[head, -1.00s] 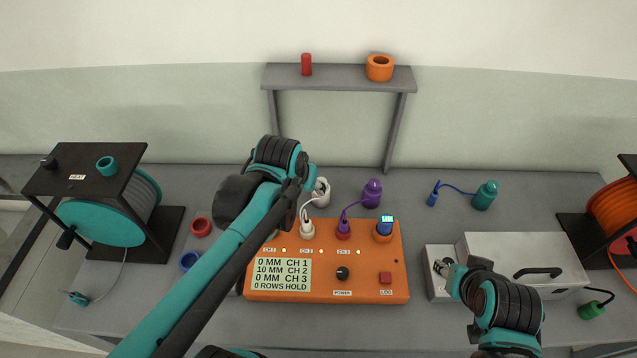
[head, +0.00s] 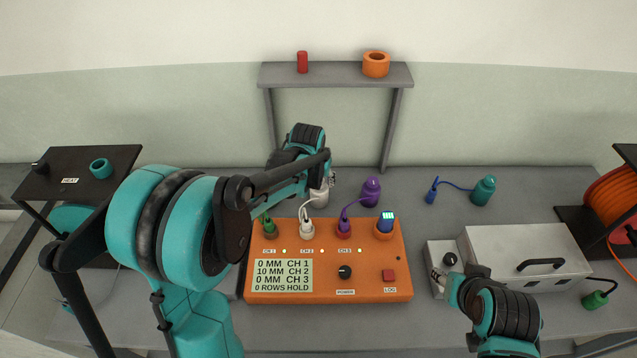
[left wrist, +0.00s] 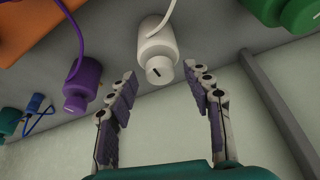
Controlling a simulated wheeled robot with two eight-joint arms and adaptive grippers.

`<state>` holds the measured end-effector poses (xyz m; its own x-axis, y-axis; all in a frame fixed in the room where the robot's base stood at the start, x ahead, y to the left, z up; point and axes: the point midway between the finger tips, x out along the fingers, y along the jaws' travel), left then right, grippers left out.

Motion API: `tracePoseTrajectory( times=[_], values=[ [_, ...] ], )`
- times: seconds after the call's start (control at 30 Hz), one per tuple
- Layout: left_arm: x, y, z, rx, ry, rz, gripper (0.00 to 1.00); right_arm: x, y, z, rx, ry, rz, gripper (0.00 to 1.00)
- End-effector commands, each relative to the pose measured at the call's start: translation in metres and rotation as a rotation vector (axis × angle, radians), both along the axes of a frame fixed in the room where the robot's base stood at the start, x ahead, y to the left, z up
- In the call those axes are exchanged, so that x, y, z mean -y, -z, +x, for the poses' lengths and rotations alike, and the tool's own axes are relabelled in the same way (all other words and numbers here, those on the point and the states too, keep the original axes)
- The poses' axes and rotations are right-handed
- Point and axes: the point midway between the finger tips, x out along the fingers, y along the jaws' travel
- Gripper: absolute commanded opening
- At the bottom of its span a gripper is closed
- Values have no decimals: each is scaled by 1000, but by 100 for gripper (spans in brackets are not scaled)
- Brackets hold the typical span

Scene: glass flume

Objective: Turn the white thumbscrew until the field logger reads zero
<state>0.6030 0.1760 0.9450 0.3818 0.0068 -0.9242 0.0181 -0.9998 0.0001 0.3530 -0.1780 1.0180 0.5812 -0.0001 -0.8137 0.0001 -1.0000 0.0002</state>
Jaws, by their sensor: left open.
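The orange field logger (head: 328,262) reads 0 mm on CH 1, 10 mm on CH 2, 0 mm on CH 3 and "0 rows hold". A white cabled unit (head: 318,196) stands behind it, partly hidden by my left arm. In the left wrist view the white unit (left wrist: 158,46) shows the white thumbscrew (left wrist: 159,71), a round cap with a dark slot, on its end. My left gripper (left wrist: 160,76) is open, one finger to each side of the thumbscrew, apparently not touching it. My right gripper (head: 441,277) is by the pale box at the right; its jaws are too small to judge.
A purple cabled unit (head: 371,190) stands right of the white one and shows beside my left finger (left wrist: 83,84). A teal unit (head: 483,190) is farther right. A grey shelf (head: 335,76) stands behind. A pale box (head: 525,262) and orange reel (head: 611,205) are right.

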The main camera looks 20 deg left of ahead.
Motion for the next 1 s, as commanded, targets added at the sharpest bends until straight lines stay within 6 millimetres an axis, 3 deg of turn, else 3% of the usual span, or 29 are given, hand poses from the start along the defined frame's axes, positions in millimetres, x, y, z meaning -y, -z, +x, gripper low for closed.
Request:
tracePoseTrajectory(
  times=[0.37, 0.57, 1.0],
  values=[
    [0, 8, 3, 0, 0, 0, 51, 0, 3, 0, 0, 0, 0, 40],
    [0, 8, 3, 0, 0, 0, 1, 0, 3, 0, 0, 0, 0, 40],
    [-2, 8, 3, 0, 68, -1, 1, 0, 1, 0, 0, 0, 0, 40]
  ],
)
